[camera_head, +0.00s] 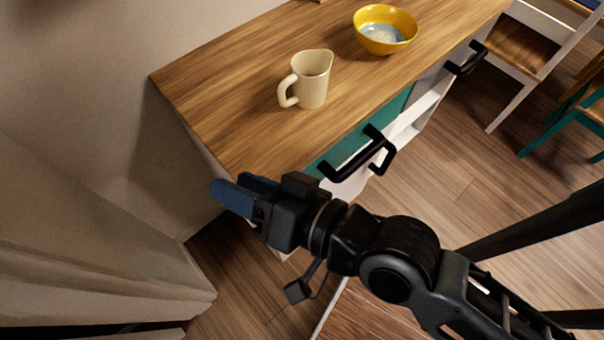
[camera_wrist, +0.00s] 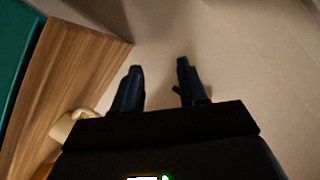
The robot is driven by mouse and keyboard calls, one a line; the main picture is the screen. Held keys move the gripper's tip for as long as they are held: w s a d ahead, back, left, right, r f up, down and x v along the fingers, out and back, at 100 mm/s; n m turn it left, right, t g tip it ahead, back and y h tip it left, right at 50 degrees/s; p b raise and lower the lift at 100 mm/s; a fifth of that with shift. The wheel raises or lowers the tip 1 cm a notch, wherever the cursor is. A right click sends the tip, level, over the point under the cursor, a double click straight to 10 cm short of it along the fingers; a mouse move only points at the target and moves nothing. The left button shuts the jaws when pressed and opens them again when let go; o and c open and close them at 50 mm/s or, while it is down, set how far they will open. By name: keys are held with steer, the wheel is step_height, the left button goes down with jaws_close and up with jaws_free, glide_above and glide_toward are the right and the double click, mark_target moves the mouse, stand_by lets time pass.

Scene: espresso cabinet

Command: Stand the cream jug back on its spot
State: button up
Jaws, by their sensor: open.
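The cream jug (camera_head: 313,80) stands upright on the wooden cabinet top (camera_head: 215,82), its handle towards the left in the head view. Part of it shows at the lower left of the wrist view (camera_wrist: 68,125), partly hidden by my gripper's body. My gripper (camera_head: 240,193) is in front of the cabinet's near left corner, apart from the jug. In the wrist view its two blue fingers (camera_wrist: 158,66) are spread with nothing between them. I cannot make out a marked spot for the jug.
A yellow bowl (camera_head: 385,28) stands on the cabinet top beyond the jug. Black handles (camera_head: 358,160) stick out from the cabinet's front near my arm. A wall borders the cabinet on the left. Chairs (camera_head: 530,50) stand at the right. The near left of the top is clear.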

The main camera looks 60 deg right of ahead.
steer(key=s+d+n, duration=0.4)
steer(key=s, duration=0.4)
steer(key=s+d+n, duration=0.4)
steer(key=s, duration=0.5)
steer(key=shift+s+r+g+h, duration=0.25)
steer(key=shift+r+g+h, duration=0.05)
steer(key=shift+h, duration=0.1)
